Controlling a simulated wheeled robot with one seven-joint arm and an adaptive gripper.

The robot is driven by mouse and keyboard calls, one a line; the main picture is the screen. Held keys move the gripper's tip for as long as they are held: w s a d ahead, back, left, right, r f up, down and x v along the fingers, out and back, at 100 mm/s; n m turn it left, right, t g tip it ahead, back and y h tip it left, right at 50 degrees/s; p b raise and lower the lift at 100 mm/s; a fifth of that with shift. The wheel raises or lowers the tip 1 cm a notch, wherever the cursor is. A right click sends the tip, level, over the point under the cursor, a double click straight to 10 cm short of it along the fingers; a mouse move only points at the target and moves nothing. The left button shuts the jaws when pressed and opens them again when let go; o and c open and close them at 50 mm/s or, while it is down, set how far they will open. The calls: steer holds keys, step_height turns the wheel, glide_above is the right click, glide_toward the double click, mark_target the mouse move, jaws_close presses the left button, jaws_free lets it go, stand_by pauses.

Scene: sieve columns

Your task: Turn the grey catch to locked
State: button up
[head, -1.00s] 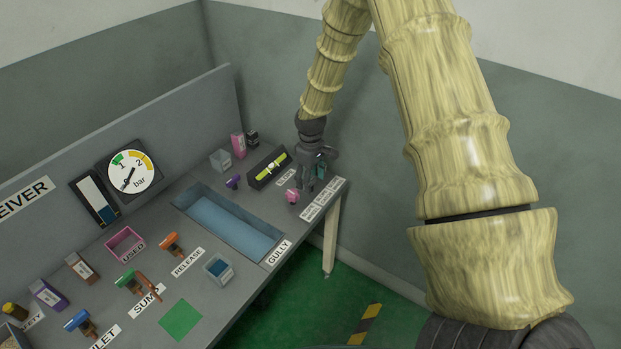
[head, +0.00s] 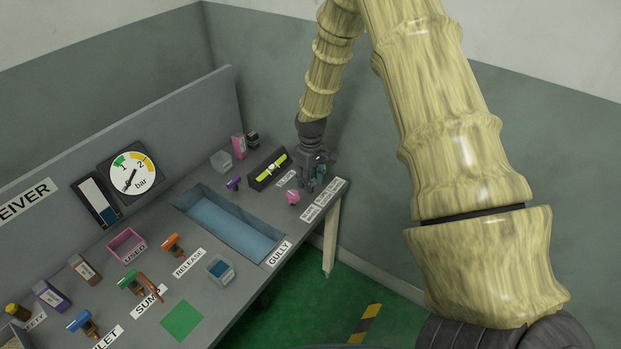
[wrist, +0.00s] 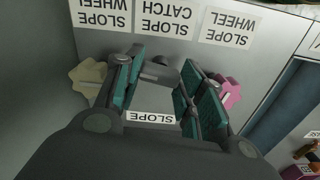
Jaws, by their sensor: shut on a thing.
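The grey catch (wrist: 160,74) shows in the wrist view as a short grey bar between my fingers, beside the "SLOPE CATCH" label (wrist: 164,20). My gripper (wrist: 158,85) is shut on it, with the teal pads on either side. In the head view my gripper (head: 312,180) is low over the far right end of the bench and hides the catch. A pink wheel (wrist: 230,92) is just right of my fingers, and a cream wheel (wrist: 88,82) is just left. The fingers hide part of the catch, and I cannot read its setting.
The pink wheel also shows in the head view (head: 293,197). A dark trough with a yellow-green vial (head: 268,169) lies left of my gripper. The blue gully basin (head: 230,226) is nearer. The bench's right edge and the wall are close to my gripper.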

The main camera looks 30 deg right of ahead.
steer(key=m+p, duration=0.1)
steer(key=m, duration=0.2)
steer(key=shift+r+m+p, duration=0.15)
steer(key=shift+m+p, duration=0.15)
steer(key=shift+p, duration=0.05)
steer(key=m+p, duration=0.1)
steer(key=m, duration=0.3)
steer(key=shift+d+m+p, duration=0.1)
steer(key=shift+m+p, duration=0.2)
steer(key=m+p, duration=0.1)
steer(key=m, duration=0.3)
steer(key=shift+w, duration=0.1)
steer(key=shift+m+p, duration=0.55)
steer(key=shift+m, duration=1.55)
steer(key=o, duration=1)
step_height(320, 180, up, 12)
steer(key=shift+f, duration=0.1)
